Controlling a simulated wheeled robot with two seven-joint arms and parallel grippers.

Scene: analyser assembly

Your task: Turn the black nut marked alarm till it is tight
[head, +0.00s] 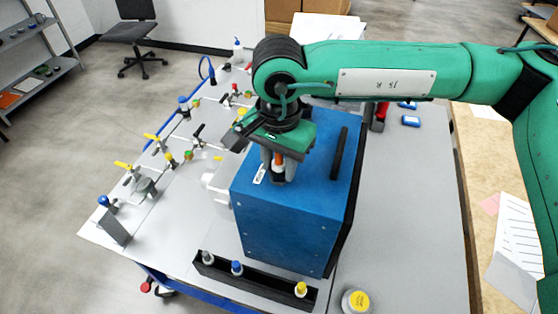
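The blue analyser box (285,226) stands on the grey table, with a black handle (339,153) on its top. My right gripper (279,172) points down at the left part of the box top. An orange part (279,158) shows between its fingers, with a dark piece (278,177) low at the fingertips. I cannot tell if this dark piece is the black alarm nut, or if the fingers grip it. A small white label (260,174) lies just left of the fingers; its text is too small to read. My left gripper is out of view.
A black rack (255,281) with several capped fittings lies in front of the box. A yellow-topped round container (355,300) stands at the front right. Valves and tubing (185,155) fill the left side. The table right of the box (410,210) is mostly clear.

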